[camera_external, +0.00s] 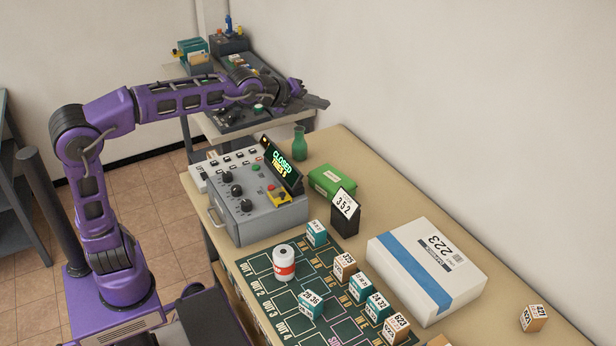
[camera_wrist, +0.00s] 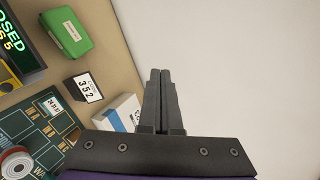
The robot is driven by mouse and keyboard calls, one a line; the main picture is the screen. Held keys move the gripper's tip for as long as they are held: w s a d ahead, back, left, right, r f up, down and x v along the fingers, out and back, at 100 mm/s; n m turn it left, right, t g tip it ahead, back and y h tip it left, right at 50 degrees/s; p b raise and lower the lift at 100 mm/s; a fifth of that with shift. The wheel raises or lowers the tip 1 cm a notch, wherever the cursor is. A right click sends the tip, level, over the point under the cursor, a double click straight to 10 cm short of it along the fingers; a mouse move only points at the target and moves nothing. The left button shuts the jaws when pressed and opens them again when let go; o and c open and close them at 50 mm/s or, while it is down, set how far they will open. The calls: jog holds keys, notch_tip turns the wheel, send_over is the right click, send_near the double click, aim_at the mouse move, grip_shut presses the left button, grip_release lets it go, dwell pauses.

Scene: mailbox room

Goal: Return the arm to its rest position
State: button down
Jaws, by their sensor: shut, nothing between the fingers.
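My purple arm reaches from the left across the upper middle of the external view. My gripper (camera_external: 318,102) is at its far end, in the air above the back of the table and near the wall. In the wrist view my gripper (camera_wrist: 160,72) is shut, its two dark fingers side by side with nothing between them. It points toward the pale wall. The gripper is apart from all the things on the table.
The long table (camera_external: 408,212) holds a grey control box (camera_external: 250,215) with a "CLOSED" display, a green vase (camera_external: 299,143), a green box (camera_external: 332,182), a "352" sign (camera_external: 345,206), a white parcel (camera_external: 425,265) and several small boxes on a green mat. A second table (camera_external: 205,122) stands behind.

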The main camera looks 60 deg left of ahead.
jog(key=s+f+n+g+p, duration=0.2)
jog(key=s+n, duration=0.5)
jog(key=s, duration=0.4)
jog(key=s+a+f+n+g+p, duration=0.1)
jog(key=s+f+n, duration=0.4)
jog(key=s, duration=0.6)
jog(key=s+a+f+n+g+h+p, duration=0.1)
jog(key=s+f+n+g+p, duration=0.2)
jog(key=s+n, duration=0.6)
jog(key=s+f+p, duration=0.1)
jog(key=s, duration=0.2)
jog(key=shift+f+n+g, duration=0.25)
jog(key=shift+n+g, duration=0.15)
jog(key=shift+a, duration=0.1)
